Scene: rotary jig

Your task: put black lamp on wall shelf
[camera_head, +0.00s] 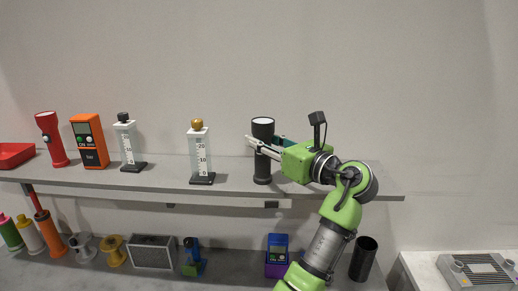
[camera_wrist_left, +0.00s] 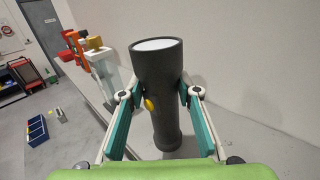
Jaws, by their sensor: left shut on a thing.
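The black lamp (camera_head: 263,172), a dark torch with a pale lens facing up, is upright at the wall shelf (camera_head: 330,182), right of its middle. Its base appears to be at the shelf's surface; I cannot tell whether it touches or is slightly above. My left gripper (camera_head: 262,146) is shut on the lamp's upper body from the right. In the left wrist view the lamp (camera_wrist_left: 160,80) stands between the two teal fingers (camera_wrist_left: 157,95), with a yellow button on its side. My right gripper is not in view.
Left of the lamp on the shelf stand two clear gauges (camera_head: 201,158) (camera_head: 128,145), an orange meter (camera_head: 90,143), a red torch (camera_head: 51,138) and a red tray (camera_head: 14,155). Below, a counter holds spools, a grey box (camera_head: 152,252), a purple-blue device (camera_head: 277,256) and a black cup (camera_head: 363,258).

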